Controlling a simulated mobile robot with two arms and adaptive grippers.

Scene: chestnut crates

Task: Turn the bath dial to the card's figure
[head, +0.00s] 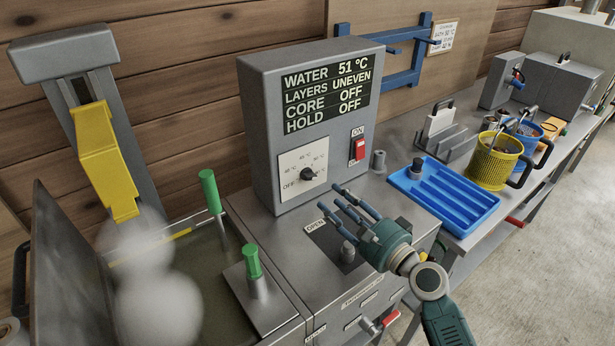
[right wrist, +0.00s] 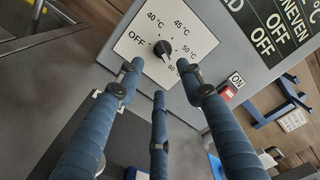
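The bath dial (head: 307,174) is a black knob on a white plate on the grey control box (head: 262,130). It also shows in the right wrist view (right wrist: 162,48), where its white mark points down and slightly right, near the 60 °C label. The display (head: 328,90) reads water 51 °C, layers uneven, core off, hold off. The card (head: 443,36) hangs at the back; its small print seems to read bath 50 °C. My right gripper (head: 345,205) has its three fingers spread and empty, in front of the dial and apart from it. My left gripper is not in view.
A red ON switch (head: 358,149) sits right of the dial. Green handles (head: 210,190) and a steaming bath (head: 195,262) lie left. A blue tray (head: 445,198) and a yellow basket (head: 494,160) stand right.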

